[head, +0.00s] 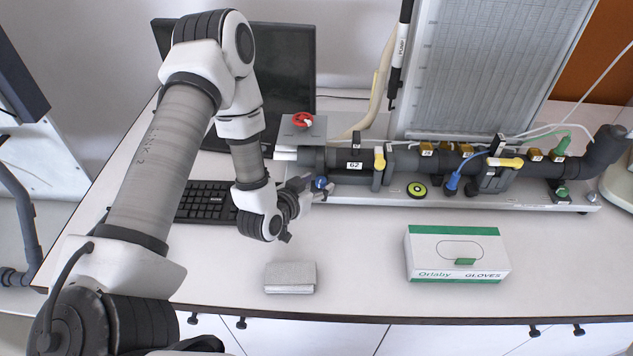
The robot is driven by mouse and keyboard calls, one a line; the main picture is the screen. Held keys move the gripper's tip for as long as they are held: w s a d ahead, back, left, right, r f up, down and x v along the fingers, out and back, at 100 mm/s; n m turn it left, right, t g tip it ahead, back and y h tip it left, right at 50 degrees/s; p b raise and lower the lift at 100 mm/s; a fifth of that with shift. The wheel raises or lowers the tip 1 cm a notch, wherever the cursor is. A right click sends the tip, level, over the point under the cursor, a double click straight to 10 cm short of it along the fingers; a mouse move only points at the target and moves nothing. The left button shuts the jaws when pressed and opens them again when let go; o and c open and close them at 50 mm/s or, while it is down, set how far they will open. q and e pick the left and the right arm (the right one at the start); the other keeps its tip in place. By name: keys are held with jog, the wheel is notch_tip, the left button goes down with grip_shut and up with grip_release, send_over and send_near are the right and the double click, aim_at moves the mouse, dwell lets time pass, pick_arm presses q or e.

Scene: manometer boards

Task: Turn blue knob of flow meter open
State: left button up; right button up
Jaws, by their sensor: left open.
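The flow meter is a dark grey horizontal pipe assembly (345,160) on a metal base plate at the back of the bench. A small blue knob (320,183) sits low at its left end, facing the front. My left gripper (313,189) comes in from the left with its jaws open, its fingertips right at the blue knob. I cannot tell whether they touch it, and the fingers hide part of it. The knob's turn angle is too small to read. My right gripper is not in view.
A red knob (302,119) stands above the pipe's left end, and yellow-handled valves (379,158) sit along it. A keyboard (205,201) and monitor (285,62) are behind my left arm. A glove box (457,254) and a small grey block (290,277) lie in front.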

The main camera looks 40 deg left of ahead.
pick_arm(q)
jog(key=shift+w+a+f, duration=0.1)
jog(key=shift+w+f, duration=0.05)
jog(key=shift+w, duration=0.15)
jog(key=shift+s+r, duration=0.2)
jog(key=shift+c, duration=0.3)
jog(key=shift+s+d, duration=0.15)
jog(key=shift+d, duration=0.05)
grip_shut()
jog(key=shift+f+y+b, duration=0.15)
jog(key=shift+y+b, duration=0.15)
jog(key=shift+b, duration=0.15)
jog(key=shift+d+f+n+y+b, duration=0.15)
jog(key=shift+d+n+y+b, duration=0.1)
jog(key=shift+n+y+b, duration=0.7)
jog(key=shift+d+r+n+y+b, duration=0.1)
jog(key=shift+r+n+y+b, duration=0.1)
jog(key=shift+n+y+b, duration=0.35)
jog(key=shift+r, duration=0.1)
jog(key=shift+g, duration=0.3)
